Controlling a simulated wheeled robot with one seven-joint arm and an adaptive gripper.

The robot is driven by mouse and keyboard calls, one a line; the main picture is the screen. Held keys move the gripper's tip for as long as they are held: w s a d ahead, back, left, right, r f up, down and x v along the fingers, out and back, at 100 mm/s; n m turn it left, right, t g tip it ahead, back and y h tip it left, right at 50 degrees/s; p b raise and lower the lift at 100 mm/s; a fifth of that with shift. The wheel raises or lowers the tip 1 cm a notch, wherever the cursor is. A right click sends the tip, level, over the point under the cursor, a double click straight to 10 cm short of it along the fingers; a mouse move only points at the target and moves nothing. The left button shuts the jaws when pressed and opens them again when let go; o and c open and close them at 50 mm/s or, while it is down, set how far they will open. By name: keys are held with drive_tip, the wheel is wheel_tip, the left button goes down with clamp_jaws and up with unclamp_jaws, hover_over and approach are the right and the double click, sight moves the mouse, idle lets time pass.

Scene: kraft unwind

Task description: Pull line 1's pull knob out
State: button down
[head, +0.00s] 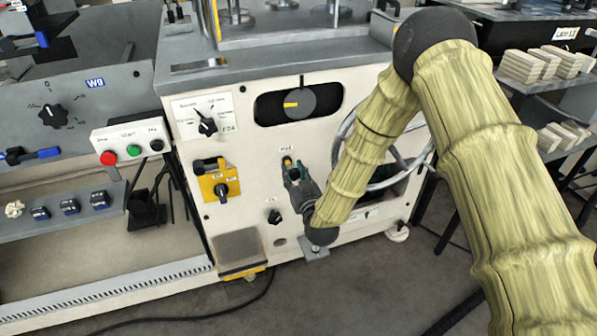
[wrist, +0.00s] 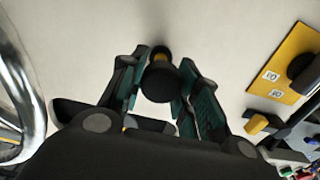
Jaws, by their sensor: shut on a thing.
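The pull knob (wrist: 160,83) has a round dark cap, with a yellowish part behind it where it meets the pale panel. It sits between the two teal-padded fingers of my gripper (wrist: 160,66), which is shut on it. In the head view my gripper (head: 292,172) reaches the front of the white machine, just below a small printed label (head: 286,150) too small to read. A bit of yellow shows at the fingertips there; my gripper hides most of the knob.
A yellow plate with a rotary switch (head: 216,181) is left of the knob, and a small black knob (head: 274,216) is below it. A large metal handwheel (head: 402,163) lies close on the right, behind my arm. A button box (head: 131,141) stands farther left.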

drive_tip(key=c, duration=1.4)
unclamp_jaws()
drive_tip(key=shift+s+f, duration=0.15)
drive_tip(key=shift+s, duration=0.05)
drive_tip(key=shift+c, duration=0.2)
drive_tip(key=o, duration=0.4)
drive_tip(key=shift+d, duration=0.15)
drive_tip(key=v, duration=1.2)
